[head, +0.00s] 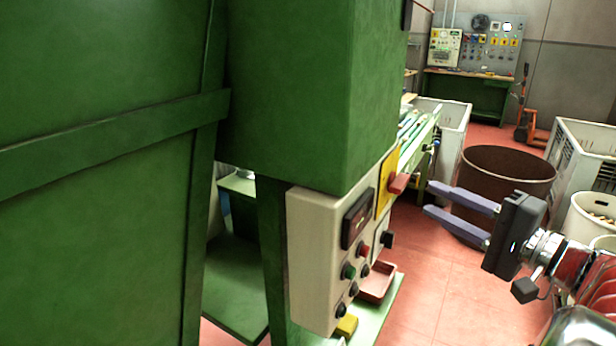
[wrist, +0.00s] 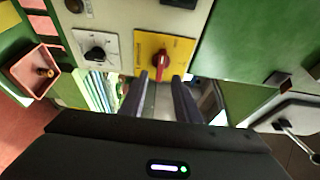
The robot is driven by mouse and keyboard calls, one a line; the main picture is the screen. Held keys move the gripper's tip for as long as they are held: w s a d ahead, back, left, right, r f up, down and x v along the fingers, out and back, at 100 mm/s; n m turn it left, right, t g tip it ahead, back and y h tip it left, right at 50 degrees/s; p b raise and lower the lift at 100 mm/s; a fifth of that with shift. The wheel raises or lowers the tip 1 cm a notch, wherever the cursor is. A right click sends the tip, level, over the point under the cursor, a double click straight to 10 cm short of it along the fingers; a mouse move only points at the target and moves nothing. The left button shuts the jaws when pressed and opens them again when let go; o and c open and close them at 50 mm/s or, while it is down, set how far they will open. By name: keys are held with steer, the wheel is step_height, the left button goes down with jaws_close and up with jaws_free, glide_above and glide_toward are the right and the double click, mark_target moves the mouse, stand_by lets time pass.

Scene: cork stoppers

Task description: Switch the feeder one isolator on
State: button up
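A red rotary handle (head: 398,184) sits on a yellow plate (head: 387,172) on the side of the pale control box (head: 312,250). In the wrist view the red handle (wrist: 161,65) points up and down the picture on its yellow plate (wrist: 181,47); its lettering is too small to read. I take this as the isolator. My gripper (head: 430,199) is open and empty, its two fingers pointing at the handle from the right with a gap between. In the wrist view the fingertips (wrist: 162,80) lie just below the handle, one to each side.
A black knob on a white plate (wrist: 95,52) is beside the yellow plate. Push buttons (head: 348,271) and a dark display (head: 357,218) are on the box front. A red tray (head: 378,282) is below. A brown drum (head: 510,170) and white crates stand behind my gripper.

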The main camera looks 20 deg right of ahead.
mark_target(405, 187)
steer(key=shift+x, duration=3.2)
jaws_close()
